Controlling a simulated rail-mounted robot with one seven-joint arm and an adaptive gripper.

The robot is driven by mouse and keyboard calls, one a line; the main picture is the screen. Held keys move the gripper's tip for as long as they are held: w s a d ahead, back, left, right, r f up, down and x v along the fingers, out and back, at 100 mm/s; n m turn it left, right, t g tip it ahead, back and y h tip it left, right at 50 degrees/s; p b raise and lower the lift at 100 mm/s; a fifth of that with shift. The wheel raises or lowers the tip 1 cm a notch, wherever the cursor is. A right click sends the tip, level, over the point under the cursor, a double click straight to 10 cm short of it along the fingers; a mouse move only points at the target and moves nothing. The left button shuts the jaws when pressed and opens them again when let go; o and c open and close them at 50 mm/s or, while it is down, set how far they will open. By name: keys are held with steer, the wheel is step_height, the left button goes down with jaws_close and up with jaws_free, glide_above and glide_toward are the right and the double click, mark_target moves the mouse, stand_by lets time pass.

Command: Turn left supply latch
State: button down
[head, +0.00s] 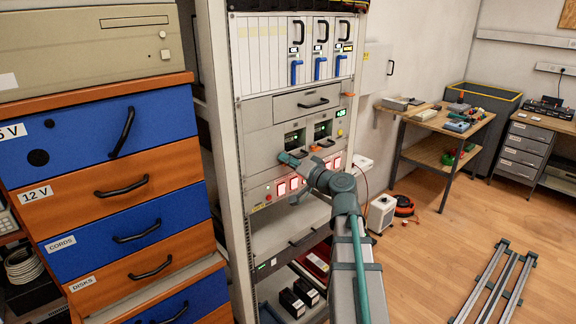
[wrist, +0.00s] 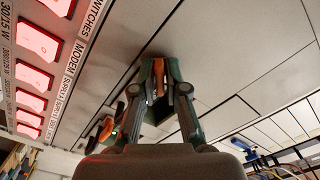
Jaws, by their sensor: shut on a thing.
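The rack's two power supply bays sit side by side in the head view, the left supply (head: 294,138) and the right supply (head: 322,129). My gripper (head: 289,158) is at the lower front of the left supply. In the wrist view my gripper (wrist: 160,80) is shut on the orange left supply latch (wrist: 158,76), with a finger on either side. The fingers cover most of this latch, so its exact angle is hard to tell. The right supply latch (head: 327,143) is orange too and stands free; it also shows in the wrist view (wrist: 107,128).
A row of lit red switches (head: 288,185) lies just below the supplies and shows large in the wrist view (wrist: 38,40). A drawer (head: 305,101) with a black handle is above. A blue and orange cabinet (head: 100,190) stands close on the left. The floor at right is mostly open.

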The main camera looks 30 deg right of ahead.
steer(key=m, duration=0.3)
steer(key=shift+w+r+m, duration=0.1)
steer(key=shift+w+m, duration=0.05)
steer(key=shift+m, duration=0.25)
steer(key=m+p, duration=0.1)
steer(key=m, duration=0.3)
steer(key=shift+d, duration=0.1)
steer(key=shift+m, duration=0.3)
steer(key=c, duration=1.5)
jaws_free()
steer(key=shift+c, duration=0.2)
steer(key=v, duration=1.2)
